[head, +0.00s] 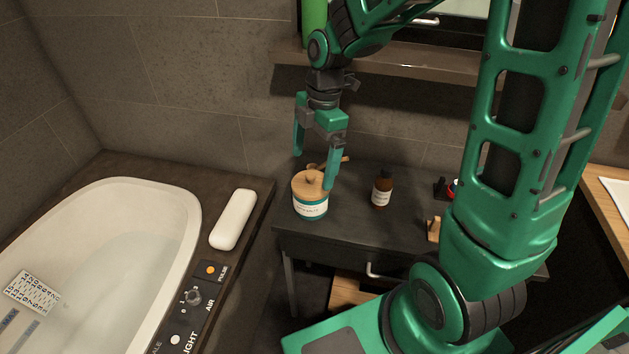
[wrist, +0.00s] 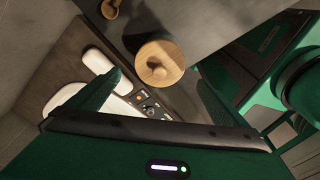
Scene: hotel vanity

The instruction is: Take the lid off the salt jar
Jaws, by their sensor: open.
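The salt jar (head: 311,207) is teal with a white label and stands upright on the dark vanity table, near its left end. Its round wooden lid (head: 308,184) with a small knob sits on top. The lid shows from above in the wrist view (wrist: 159,62), beyond the fingertips and roughly between their lines. My gripper (head: 315,168) is open and empty, pointing down over the jar. In the head view its right finger overlaps the right edge of the lid; I cannot tell whether it touches. The jar's body is hidden under the lid in the wrist view.
A brown bottle (head: 382,188) stands right of the jar. A small wooden item (head: 335,163) lies behind it. The bathtub (head: 190,215) with a white pillow (head: 233,219) on its ledge is to the left. Small dark items (head: 441,187) are farther right on the table (head: 345,215).

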